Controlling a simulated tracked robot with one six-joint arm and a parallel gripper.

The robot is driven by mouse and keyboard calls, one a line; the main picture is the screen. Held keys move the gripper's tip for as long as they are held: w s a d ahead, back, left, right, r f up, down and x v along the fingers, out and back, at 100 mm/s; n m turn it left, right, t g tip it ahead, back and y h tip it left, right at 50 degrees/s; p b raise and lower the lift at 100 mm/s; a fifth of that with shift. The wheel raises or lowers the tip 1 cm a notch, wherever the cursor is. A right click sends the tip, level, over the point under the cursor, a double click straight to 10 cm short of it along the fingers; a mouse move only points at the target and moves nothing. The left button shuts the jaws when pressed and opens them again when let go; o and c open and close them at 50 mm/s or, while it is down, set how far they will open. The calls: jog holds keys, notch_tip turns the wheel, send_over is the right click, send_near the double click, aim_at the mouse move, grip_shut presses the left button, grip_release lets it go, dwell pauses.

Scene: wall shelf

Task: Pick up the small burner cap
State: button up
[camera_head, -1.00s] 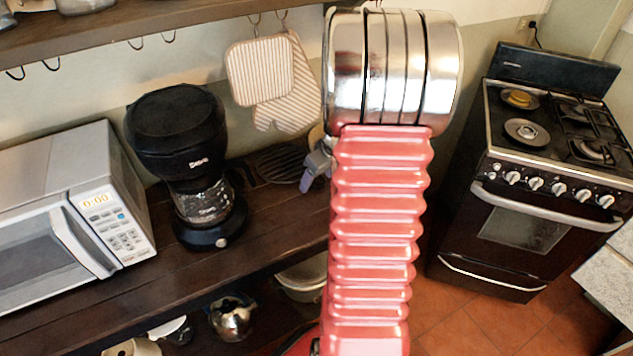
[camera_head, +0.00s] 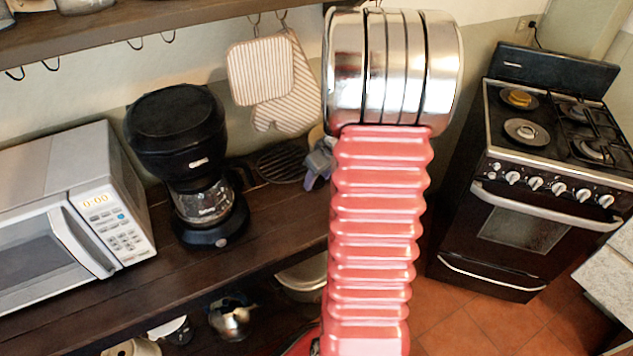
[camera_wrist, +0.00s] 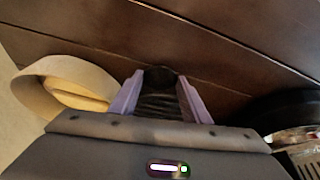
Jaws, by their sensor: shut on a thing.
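My gripper (camera_wrist: 160,90) has purple fingers and is shut on a small dark round piece, the small burner cap (camera_wrist: 161,74), which shows between the fingertips in the wrist view. Its outline is hard to make out against the dark wood. In the head view my gripper (camera_head: 318,163) is partly hidden behind my red arm, above the counter and just right of a black slatted piece (camera_head: 280,163). The cap cannot be made out in the head view.
The dark wooden counter (camera_head: 290,212) carries a black coffee maker (camera_head: 182,120) and a microwave (camera_head: 100,170). A pale bowl (camera_wrist: 75,75) is left of the fingers in the wrist view. Striped oven mitts (camera_head: 262,75) hang behind. A stove (camera_head: 520,220) stands at right.

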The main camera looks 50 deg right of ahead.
aim_at(318, 183)
jog(key=shift+c, duration=1)
jog(key=shift+r, duration=0.1)
notch_tip(318, 183, up, 10)
